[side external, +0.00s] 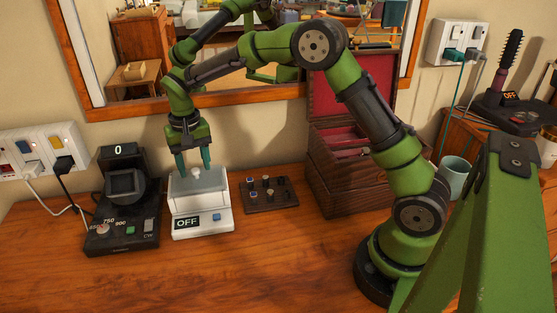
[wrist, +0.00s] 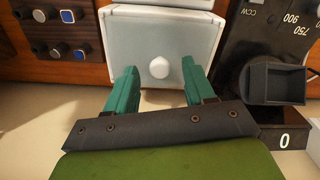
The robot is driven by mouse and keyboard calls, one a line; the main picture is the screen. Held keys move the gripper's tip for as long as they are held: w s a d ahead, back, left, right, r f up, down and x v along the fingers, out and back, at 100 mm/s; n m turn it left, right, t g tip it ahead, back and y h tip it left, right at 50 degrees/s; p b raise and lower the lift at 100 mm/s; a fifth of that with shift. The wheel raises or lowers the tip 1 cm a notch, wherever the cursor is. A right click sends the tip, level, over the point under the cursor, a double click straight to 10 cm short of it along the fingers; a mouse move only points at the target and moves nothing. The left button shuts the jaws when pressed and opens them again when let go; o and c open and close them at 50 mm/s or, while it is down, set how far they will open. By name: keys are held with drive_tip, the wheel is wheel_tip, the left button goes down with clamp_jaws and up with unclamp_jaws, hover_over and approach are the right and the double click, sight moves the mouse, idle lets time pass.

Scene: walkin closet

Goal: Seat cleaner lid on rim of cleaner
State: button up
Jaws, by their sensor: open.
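The cleaner (side external: 203,222) is a white box with an OFF display, standing on the wooden table left of centre. Its pale grey lid (side external: 185,184) lies over the top of it, with a small white knob in the middle. The wrist view shows the lid (wrist: 135,45) as a grey panel with its knob (wrist: 159,68). I cannot tell whether the lid sits evenly on the rim all round. My gripper (side external: 194,168) points down over the lid. Its green fingers are open and apart on either side of the knob, as the wrist view also shows (wrist: 160,76).
A black device (side external: 124,215) with a dial and a 0 display stands close left of the cleaner. A dark board (side external: 269,196) with several rings or gems lies to the right, then an open wooden jewelry box (side external: 335,175). The front table is clear. A mirror hangs behind.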

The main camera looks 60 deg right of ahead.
wheel_tip(320, 180, up, 17)
drive_tip(key=shift+f, duration=0.2)
idle(0.3)
drive_tip(key=s+f+n+t+y, duration=0.1)
drive_tip(key=s+t, duration=0.2)
drive_tip(key=s, duration=1)
drive_tip(key=s+d+f+n+t+y, duration=0.1)
drive_tip(key=s+t, duration=0.3)
drive_tip(key=s, duration=0.9)
drive_tip(key=shift+d+f, duration=0.25)
drive_tip(key=shift+f, duration=0.15)
